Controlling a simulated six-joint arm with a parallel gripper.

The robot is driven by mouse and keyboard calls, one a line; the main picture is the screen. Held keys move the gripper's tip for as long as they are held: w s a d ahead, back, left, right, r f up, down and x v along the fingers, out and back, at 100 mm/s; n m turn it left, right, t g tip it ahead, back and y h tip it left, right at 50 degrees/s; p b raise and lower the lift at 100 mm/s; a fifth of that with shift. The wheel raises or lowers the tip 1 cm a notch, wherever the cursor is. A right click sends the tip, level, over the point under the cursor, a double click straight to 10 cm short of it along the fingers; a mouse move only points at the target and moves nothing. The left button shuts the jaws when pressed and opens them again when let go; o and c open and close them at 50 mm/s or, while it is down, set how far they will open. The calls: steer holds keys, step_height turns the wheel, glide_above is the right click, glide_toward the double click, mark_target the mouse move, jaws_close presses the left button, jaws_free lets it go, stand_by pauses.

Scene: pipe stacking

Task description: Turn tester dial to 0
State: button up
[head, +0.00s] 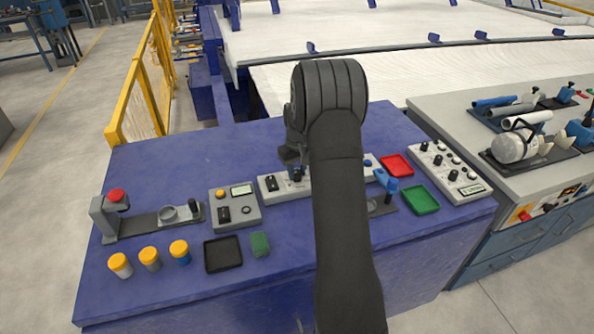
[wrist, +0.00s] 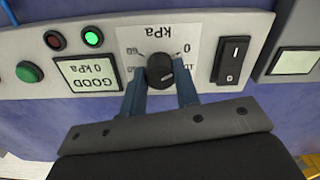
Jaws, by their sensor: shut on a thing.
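The tester (wrist: 203,27) is a light grey panel, upside down in the wrist view; part of it also shows behind my arm in the head view (head: 270,188). Its black dial (wrist: 160,66) sits on a white "kPa" scale, with 0 at the upper right and 60 at the upper left. My gripper (wrist: 160,88) is shut on the dial, a blue finger on each side. A small light mark on the dial appears to point to the lower right. The tester display (wrist: 87,74) reads "GOOD 0 kPa". In the head view my arm hides the dial.
The tester also has a lit green lamp (wrist: 93,38), a dark red lamp (wrist: 55,40), a green button (wrist: 29,72) and a black rocker switch (wrist: 231,60). A red tray (head: 397,166) and green tray (head: 421,200) lie to the right. A grey meter box (head: 235,208) stands left.

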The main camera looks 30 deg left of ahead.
mark_target(297, 171)
steer(key=o, duration=1)
steer(key=shift+c, duration=0.2)
step_height(297, 171, up, 17)
steer(key=shift+r, duration=0.2)
step_height(297, 171, down, 17)
steer(key=shift+f, duration=0.2)
stand_by(0.4)
